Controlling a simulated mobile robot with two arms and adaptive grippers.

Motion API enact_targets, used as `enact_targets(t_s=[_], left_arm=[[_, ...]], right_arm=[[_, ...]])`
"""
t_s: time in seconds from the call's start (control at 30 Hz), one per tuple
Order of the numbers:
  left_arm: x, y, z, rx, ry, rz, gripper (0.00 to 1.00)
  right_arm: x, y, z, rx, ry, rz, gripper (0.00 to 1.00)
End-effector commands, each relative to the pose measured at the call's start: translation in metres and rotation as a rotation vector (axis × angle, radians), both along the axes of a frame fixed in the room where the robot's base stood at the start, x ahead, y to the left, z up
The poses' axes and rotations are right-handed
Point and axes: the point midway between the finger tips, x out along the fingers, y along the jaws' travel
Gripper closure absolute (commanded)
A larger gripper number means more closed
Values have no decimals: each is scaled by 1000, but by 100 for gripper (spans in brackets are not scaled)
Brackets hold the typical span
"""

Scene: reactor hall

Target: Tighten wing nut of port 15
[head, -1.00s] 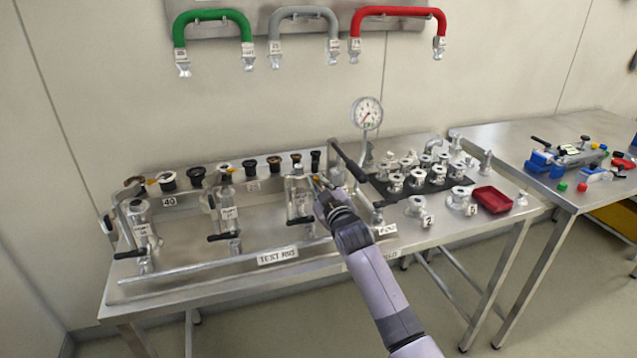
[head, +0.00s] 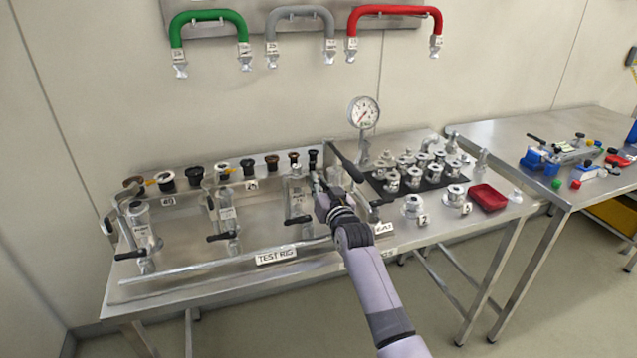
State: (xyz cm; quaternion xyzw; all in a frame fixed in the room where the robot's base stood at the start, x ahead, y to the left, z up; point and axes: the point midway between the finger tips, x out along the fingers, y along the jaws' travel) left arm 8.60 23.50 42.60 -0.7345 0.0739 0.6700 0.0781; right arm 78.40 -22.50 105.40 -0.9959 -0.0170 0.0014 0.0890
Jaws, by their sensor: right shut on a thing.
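The test rig (head: 276,255) stands on the steel table, with three upright metal port bodies on it. The right-hand port body (head: 296,200) has a black lever handle (head: 298,219) low at its front. My right gripper (head: 318,186) is just right of this body's upper part, shut on a small part there, apparently the wing nut. The fingers hide the held part, and the port number is too small to read. The middle port body (head: 227,213) and left port body (head: 142,238) stand apart from the gripper. My left gripper is not in view.
A pressure gauge (head: 363,113) stands behind the gripper. A black mat (head: 432,182) with several metal fittings and a red tray (head: 487,197) lie to the right. Several dark caps line the rig's back. Coloured hoses hang on the wall.

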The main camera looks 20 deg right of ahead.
Motion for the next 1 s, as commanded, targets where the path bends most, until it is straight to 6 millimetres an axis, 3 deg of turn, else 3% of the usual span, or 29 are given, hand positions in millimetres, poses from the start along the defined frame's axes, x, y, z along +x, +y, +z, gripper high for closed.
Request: enact_targets(t_s=[0.57,0.6,0.8,1.0], left_arm=[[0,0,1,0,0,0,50],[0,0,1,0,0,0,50],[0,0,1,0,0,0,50],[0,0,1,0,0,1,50]], right_arm=[[0,0,-3,32,6,1,100],[0,0,-3,32,6,1,88],[0,0,-2,32,4,1,75],[0,0,-1,31,2,0,74]])
